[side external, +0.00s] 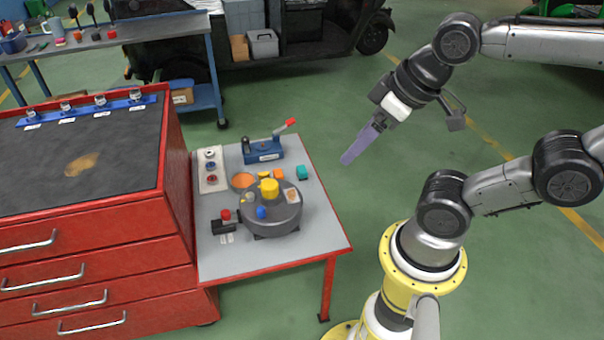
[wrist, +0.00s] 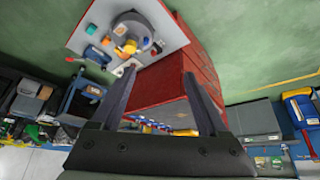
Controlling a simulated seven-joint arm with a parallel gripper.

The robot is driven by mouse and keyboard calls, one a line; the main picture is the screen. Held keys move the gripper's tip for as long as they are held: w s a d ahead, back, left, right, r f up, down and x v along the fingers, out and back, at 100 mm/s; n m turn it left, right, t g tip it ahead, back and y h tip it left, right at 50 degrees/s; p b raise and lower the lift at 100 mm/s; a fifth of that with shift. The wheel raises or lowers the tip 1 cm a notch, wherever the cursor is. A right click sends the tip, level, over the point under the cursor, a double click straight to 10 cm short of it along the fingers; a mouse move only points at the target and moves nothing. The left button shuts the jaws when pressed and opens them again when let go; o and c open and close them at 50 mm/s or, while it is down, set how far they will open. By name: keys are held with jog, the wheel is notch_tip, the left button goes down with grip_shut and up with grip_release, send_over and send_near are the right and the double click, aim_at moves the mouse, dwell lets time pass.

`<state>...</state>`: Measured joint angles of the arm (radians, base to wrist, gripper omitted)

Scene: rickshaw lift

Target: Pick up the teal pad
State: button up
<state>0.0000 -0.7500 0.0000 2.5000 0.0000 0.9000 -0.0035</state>
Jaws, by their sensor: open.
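The teal pad (side external: 302,173) is a small block on the right part of the small grey table, to the right of the orange blocks. It also shows as a small teal block (wrist: 91,29) in the wrist view, near the table's edge. My gripper (side external: 347,160) is in the air to the right of the table, with its purplish fingers pointing down and left. In the wrist view my gripper (wrist: 158,80) is open, its two dark fingers spread apart with nothing between them. It is apart from the teal pad.
A grey round turntable (side external: 275,218) with a yellow knob stands left of the pad on the small table (side external: 325,225). A blue device with a red handle (side external: 264,150) stands behind. An orange dish (side external: 243,180) is nearby. A red drawer cabinet (side external: 90,230) adjoins the table's left.

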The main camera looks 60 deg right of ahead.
jog(key=w+d+r+n+t+h, duration=0.2)
jog(key=w+d+r+n, duration=0.15)
jog(key=w+n, duration=0.35)
jog(key=w+d+r+n+t+h, duration=0.1)
jog(key=w+d+r+n, duration=0.25)
jog(key=w+n, duration=0.35)
jog(key=w+d+f+n+h, duration=0.1)
jog(key=w+d+f+n, duration=0.3)
jog(key=w, duration=0.5)
jog(key=w+d+f+n+h, duration=0.1)
jog(key=w+d+f+n, duration=0.2)
jog(key=w+d+n, duration=0.4)
jog(key=n+g+y, duration=0.2)
jog(key=g, duration=0.3)
send_near(302, 169)
jog(key=x, duration=0.4)
jog(key=shift+w+r, duration=0.1)
jog(key=shift+w, duration=0.1)
jog(key=shift+s+x, duration=0.2)
jog(key=shift+x, duration=3)
